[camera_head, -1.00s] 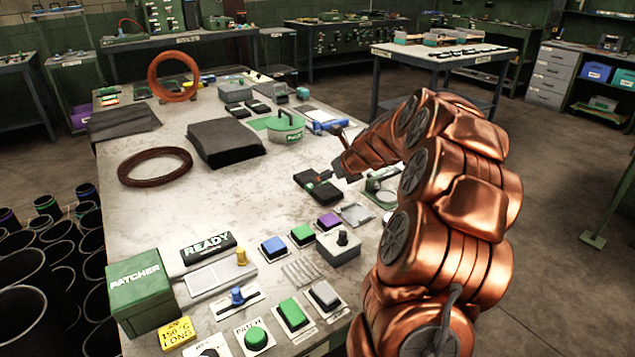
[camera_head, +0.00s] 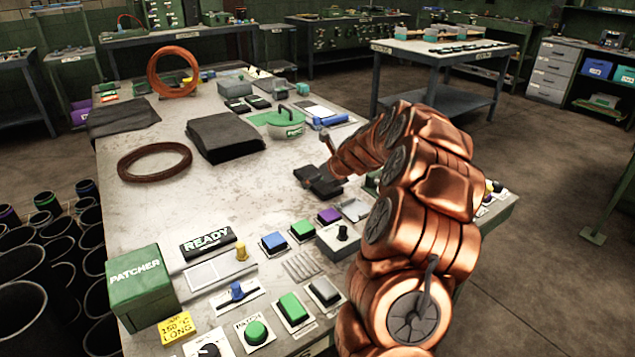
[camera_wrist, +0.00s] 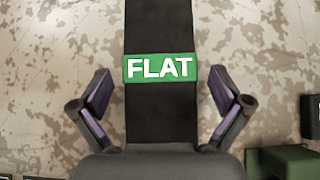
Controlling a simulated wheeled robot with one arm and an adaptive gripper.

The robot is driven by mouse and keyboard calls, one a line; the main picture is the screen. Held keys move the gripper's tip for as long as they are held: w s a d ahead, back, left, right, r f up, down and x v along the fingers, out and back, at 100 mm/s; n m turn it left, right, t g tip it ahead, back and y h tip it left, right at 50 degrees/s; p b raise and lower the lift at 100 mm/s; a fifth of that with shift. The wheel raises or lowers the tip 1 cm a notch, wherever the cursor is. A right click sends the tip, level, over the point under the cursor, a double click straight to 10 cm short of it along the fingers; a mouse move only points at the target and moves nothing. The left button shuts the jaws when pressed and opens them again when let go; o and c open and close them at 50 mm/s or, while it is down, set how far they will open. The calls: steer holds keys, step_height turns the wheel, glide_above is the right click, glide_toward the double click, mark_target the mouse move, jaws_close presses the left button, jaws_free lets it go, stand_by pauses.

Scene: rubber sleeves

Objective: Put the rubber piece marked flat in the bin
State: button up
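In the wrist view, the rubber piece (camera_wrist: 160,108) is a flat black strip with a green label reading FLAT (camera_wrist: 160,68). It runs from the top edge down to my gripper's body, which hides its lower end. My gripper (camera_wrist: 160,92) is open, with one purple-padded finger on each side of the strip and bare table between each finger and the strip. In the head view my gripper (camera_head: 321,180) is low over the middle of the table, and the piece cannot be told apart from it there. I cannot tell which container is the bin.
Black sheets (camera_head: 225,136) and a brown ring (camera_head: 155,161) lie left of my gripper. Buttons, knobs and the green PATCHER box (camera_head: 141,287) are at the front.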

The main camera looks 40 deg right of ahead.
steer(key=c, duration=1.4)
steer(key=shift+r, duration=0.1)
